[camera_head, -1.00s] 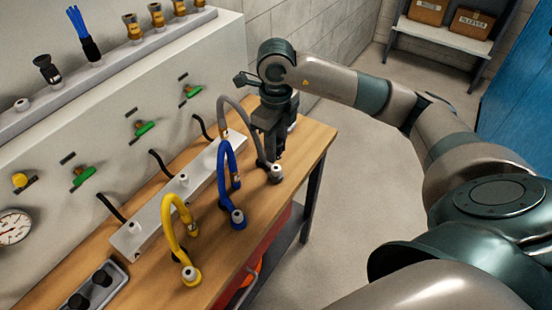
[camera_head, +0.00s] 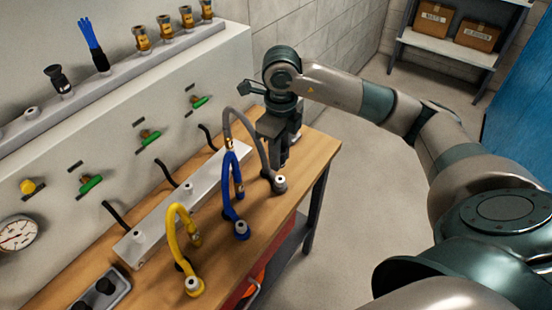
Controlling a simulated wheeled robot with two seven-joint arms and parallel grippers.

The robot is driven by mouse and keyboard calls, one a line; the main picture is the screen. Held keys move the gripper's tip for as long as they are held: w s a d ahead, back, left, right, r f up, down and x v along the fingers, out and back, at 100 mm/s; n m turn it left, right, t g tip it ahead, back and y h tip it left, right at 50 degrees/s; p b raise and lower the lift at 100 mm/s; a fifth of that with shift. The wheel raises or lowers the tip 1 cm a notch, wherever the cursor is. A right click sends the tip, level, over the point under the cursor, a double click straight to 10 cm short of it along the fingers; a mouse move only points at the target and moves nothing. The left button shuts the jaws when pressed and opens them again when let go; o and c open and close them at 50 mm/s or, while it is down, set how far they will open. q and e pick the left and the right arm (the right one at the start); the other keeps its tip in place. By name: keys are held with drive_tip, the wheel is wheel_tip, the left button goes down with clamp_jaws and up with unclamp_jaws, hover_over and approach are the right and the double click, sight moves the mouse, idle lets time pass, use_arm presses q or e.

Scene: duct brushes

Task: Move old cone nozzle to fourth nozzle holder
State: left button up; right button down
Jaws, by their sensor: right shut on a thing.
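My right gripper (camera_head: 283,160) points down over the far right end of the bench, beside the grey hose. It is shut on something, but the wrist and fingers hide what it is. The grey hose (camera_head: 263,152) arches beside the fingers and ends in a grey, capped base (camera_head: 279,184) on the bench. I cannot pick out an old cone nozzle for certain. A back ledge (camera_head: 100,92) carries a black nozzle (camera_head: 58,80), a blue brush (camera_head: 94,47) and several brass nozzles (camera_head: 165,28). A bare peg (camera_head: 31,112) stands at its left. My left gripper is not in view.
A blue hose (camera_head: 232,185) and a yellow hose (camera_head: 172,232) stand left of the gripper. A pale rail (camera_head: 165,215) with short pegs lies behind them. Green-handled valves (camera_head: 150,138) stick out from the panel. The bench's right front edge is clear.

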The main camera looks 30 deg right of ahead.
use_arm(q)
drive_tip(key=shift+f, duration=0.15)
use_arm(e)
drive_tip(key=s+a+r+n, duration=0.1)
drive_tip(key=a+n, duration=0.4)
drive_tip(key=n, duration=1)
drive_tip(key=s+a+n, duration=0.4)
drive_tip(key=a+n, duration=0.1)
drive_tip(key=n, duration=1.1)
drive_tip(key=shift+a+r, duration=0.3)
drive_tip(key=shift+r, duration=0.1)
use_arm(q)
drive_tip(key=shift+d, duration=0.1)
use_arm(e)
drive_tip(key=shift+d, duration=0.1)
